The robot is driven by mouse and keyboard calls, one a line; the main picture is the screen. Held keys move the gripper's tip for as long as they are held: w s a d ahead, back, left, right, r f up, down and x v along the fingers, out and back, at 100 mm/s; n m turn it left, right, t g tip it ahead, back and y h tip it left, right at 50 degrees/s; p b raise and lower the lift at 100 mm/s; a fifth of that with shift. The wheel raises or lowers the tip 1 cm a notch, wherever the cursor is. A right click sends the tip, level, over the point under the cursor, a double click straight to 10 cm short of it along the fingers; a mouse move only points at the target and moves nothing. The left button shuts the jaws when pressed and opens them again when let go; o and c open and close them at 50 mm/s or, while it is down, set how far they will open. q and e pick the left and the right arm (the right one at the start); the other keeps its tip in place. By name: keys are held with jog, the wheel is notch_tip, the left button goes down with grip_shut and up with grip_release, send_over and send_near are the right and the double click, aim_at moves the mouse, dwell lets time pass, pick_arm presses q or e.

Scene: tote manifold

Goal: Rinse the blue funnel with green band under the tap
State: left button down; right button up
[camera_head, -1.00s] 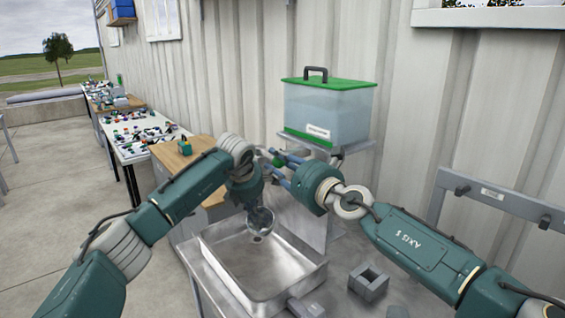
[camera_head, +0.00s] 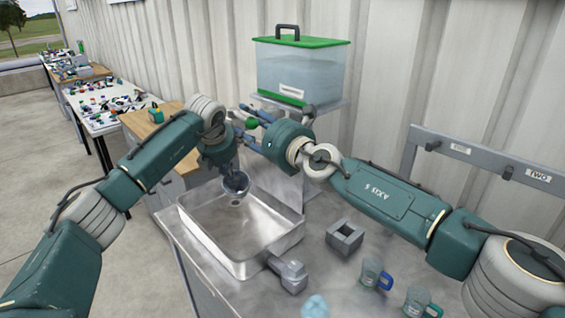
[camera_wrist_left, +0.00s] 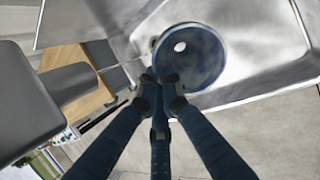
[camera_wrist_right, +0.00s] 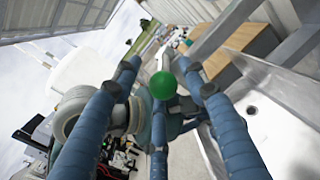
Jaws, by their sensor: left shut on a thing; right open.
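The blue funnel (camera_head: 236,184) hangs from my left gripper (camera_head: 228,172) over the back of the metal sink (camera_head: 222,222). In the left wrist view my left gripper (camera_wrist_left: 160,92) is shut at the rim of the funnel (camera_wrist_left: 188,62), whose round mouth and pale hole face the camera. I cannot make out a green band. My right gripper (camera_head: 248,125) is open around or beside a round green knob (camera_head: 252,123), just above the left one. The knob (camera_wrist_right: 163,85) sits between the spread fingers in the right wrist view. The tap's spout is hidden.
A water tank (camera_head: 300,75) with a green lid stands on a shelf behind. A grey block (camera_head: 344,238), a grey tool (camera_head: 287,272) and two mugs (camera_head: 371,274) (camera_head: 417,301) are on the counter. A pale blue lump (camera_head: 316,306) lies at the front.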

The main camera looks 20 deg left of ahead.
jog(key=shift+w+r+g, duration=0.1)
jog(key=shift+w+g, duration=0.1)
jog(key=shift+g, duration=0.1)
jog(key=shift+w+d+f+n+g+y, duration=0.1)
jog(key=shift+w+d+n+g+y, duration=0.15)
jog(key=shift+w+n+g, duration=0.25)
jog(key=shift+w+d+f+n+g+y, duration=0.15)
jog(key=shift+w+n+g+y, duration=0.15)
jog(key=shift+n+g, duration=0.25)
jog(key=shift+d+g, duration=0.15)
jog(key=shift+g, duration=0.1)
jog(key=v, duration=1.2)
jog(key=s+d+f+m+g, duration=0.1)
jog(key=s+d+f+m, duration=0.2)
jog(key=f, duration=0.3)
jog(key=s+d+f+m+g+h, duration=0.1)
jog(key=s+d+f+m+g, duration=0.1)
jog(key=s+d+f+m, duration=0.1)
jog(key=s+d+f+m+g, duration=0.2)
jog(key=s+d+f+m, duration=0.2)
jog(key=f, duration=0.5)
jog(key=shift+d+f+h, duration=0.15)
jog(key=shift+d+h, duration=0.2)
jog(key=shift+d, duration=0.6)
jog(key=shift+o, duration=0.3)
